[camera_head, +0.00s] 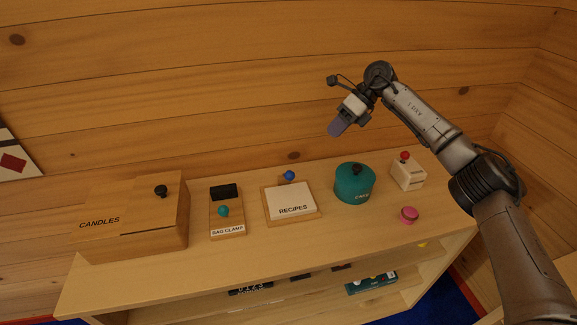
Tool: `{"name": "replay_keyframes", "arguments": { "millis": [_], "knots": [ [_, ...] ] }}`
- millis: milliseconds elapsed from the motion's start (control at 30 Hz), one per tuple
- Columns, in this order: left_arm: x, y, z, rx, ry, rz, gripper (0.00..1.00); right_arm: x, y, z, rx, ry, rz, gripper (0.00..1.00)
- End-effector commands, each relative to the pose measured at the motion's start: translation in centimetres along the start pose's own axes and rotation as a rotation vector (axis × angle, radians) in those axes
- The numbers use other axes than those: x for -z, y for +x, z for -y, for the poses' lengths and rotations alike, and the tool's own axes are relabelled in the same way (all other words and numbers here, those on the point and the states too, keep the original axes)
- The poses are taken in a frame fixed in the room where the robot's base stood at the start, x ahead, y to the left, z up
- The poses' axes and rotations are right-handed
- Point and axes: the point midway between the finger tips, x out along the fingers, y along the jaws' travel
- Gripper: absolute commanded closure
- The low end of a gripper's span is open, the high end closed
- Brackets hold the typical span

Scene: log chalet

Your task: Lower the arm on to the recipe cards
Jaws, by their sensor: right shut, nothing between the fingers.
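The recipe cards (289,200) are a white stack labelled RECIPES, lying in a wooden holder (299,222) in the middle of the shelf top. A blue ball (289,175) shows at the holder's back edge; it may be the knob of the holder's arm, whose shape I cannot make out. My right gripper (337,130) is shut and empty, with its fingers pointing down and left. It hangs in the air above and to the right of the holder, apart from it. My left gripper is not in view.
Left of the cards stand the bag clamp (228,212) with a teal knob and the candles box (120,230). Right are a round teal tin (355,183), a white box with a red knob (407,172) and a pink knob (408,215). The log wall (200,80) rises behind.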

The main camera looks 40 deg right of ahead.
Motion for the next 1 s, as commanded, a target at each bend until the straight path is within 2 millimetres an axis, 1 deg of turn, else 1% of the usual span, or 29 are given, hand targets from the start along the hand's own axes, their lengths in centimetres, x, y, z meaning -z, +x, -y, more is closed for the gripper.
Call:
{"name": "replay_keyframes", "arguments": {
  "millis": [33,100,200,300,400,567,667,767,1000],
  "knots": [
    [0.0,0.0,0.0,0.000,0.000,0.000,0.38,-0.1,-0.1,-0.3,-0.025,-0.106,0.009,1.00],
    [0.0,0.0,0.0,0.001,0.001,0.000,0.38,-0.2,-0.1,-0.7,-0.048,-0.259,0.018,1.00],
    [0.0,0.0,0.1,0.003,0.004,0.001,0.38,-0.2,-0.1,-1.0,-0.061,-0.441,0.028,1.00],
    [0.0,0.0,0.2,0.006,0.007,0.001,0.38,-0.2,0.0,-1.0,-0.059,-0.579,0.030,1.00],
    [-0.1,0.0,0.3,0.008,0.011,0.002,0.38,-0.2,0.0,-1.0,-0.057,-0.673,0.031,1.00],
    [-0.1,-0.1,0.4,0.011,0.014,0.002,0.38,-0.2,0.3,-1.0,-0.056,-0.741,0.032,1.00],
    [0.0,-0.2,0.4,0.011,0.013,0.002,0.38,-0.2,1.2,-1.1,-0.057,-0.750,0.031,1.00],
    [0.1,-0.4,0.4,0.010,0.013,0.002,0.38,-0.2,2.7,-1.2,-0.057,-0.749,0.029,1.00],
    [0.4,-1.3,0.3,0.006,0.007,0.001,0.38,-0.3,7.3,-1.6,-0.058,-0.748,0.029,1.00]
  ]
}}
